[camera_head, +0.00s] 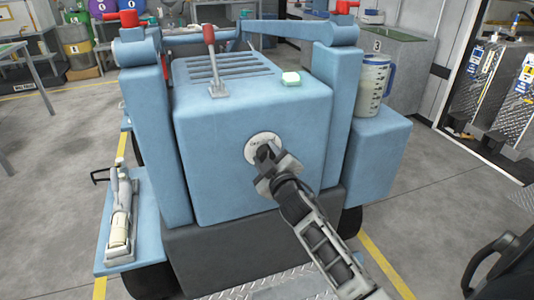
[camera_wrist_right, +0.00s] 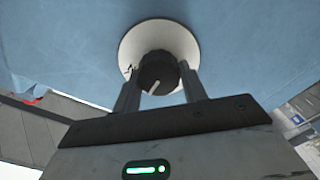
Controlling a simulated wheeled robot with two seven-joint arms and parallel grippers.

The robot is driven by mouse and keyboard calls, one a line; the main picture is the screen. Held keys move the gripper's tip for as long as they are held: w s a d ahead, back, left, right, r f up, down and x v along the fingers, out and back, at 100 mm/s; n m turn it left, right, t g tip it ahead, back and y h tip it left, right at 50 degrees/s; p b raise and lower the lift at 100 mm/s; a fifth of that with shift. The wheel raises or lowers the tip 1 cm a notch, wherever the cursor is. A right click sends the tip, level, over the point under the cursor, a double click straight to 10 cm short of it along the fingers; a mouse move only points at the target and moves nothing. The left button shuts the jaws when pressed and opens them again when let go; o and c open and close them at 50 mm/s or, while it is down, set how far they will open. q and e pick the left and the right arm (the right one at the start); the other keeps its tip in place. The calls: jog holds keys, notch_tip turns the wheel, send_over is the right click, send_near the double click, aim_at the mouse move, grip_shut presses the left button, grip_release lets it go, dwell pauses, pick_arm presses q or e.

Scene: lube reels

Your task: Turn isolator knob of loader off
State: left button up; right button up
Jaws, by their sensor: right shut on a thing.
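The blue loader (camera_head: 230,190) stands in the middle of the head view. A round pale plate (camera_head: 251,143) is on its front face, and the isolator knob sits at its centre, mostly hidden there by my right gripper (camera_head: 266,158). In the right wrist view the dark knob (camera_wrist_right: 158,73) shows against the white plate (camera_wrist_right: 140,38), with a light pointer mark slanting on it. My right gripper (camera_wrist_right: 158,85) has one finger on each side of the knob and is shut on it. My left gripper is not in view.
Open floor (camera_head: 440,190) is at the right.

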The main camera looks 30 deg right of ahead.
jog(key=n, duration=0.4)
jog(key=shift+f+n, duration=0.15)
jog(key=shift+n, duration=0.15)
jog(key=shift+f+n+p, duration=0.1)
jog(key=shift+n+p, duration=0.25)
jog(key=shift+n, duration=1.95)
jog(key=o, duration=1)
jog(key=b+v, duration=0.1)
jog(key=v, duration=1.5)
jog(key=shift+a, duration=0.2)
